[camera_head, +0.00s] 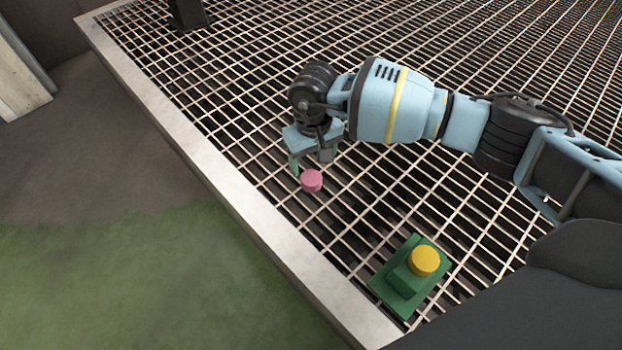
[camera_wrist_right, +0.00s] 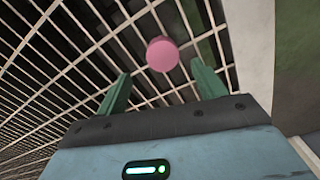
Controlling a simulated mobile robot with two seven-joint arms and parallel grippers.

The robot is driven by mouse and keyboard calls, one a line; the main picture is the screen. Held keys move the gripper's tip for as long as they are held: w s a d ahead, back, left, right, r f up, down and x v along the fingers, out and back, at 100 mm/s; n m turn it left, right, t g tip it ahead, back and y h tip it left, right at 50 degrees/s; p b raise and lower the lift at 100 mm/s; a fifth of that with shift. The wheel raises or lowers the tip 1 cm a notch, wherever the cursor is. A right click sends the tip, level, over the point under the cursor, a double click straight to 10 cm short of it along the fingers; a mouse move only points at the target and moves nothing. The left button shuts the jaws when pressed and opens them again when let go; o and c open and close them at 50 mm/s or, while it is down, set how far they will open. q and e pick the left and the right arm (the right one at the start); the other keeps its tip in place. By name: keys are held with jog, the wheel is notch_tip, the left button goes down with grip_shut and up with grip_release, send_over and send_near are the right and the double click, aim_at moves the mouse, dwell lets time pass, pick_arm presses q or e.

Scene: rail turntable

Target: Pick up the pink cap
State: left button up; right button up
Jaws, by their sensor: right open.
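The pink cap (camera_head: 312,181) is a small round disc that rests on the metal grating in the head view. In the right wrist view the pink cap (camera_wrist_right: 162,55) shows beyond the fingertips, roughly centred between them and a little above their tips. My right gripper (camera_head: 311,168) is just behind the cap in the head view, fingers pointing down. In the right wrist view its two green fingers (camera_wrist_right: 160,80) are spread apart with nothing between them. My left gripper is in neither view.
A green block on a green plate (camera_head: 395,290) with a yellow cap (camera_head: 425,260) on top stands toward the front right. The grating (camera_head: 240,130) has open gaps. A pale metal edge beam (camera_head: 255,215) borders it on the left, with green and brown ground beyond.

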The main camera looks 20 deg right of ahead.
aim_at(312, 179)
jog(key=f, duration=0.1)
jog(key=f+b, duration=0.1)
jog(key=f, duration=0.1)
jog(key=f+b, duration=0.1)
jog(key=f, duration=0.1)
jog(key=shift+s+a+f, duration=0.15)
jog(key=shift+s+a, duration=0.1)
jog(key=c, duration=0.9)
jog(key=shift+c, duration=0.8)
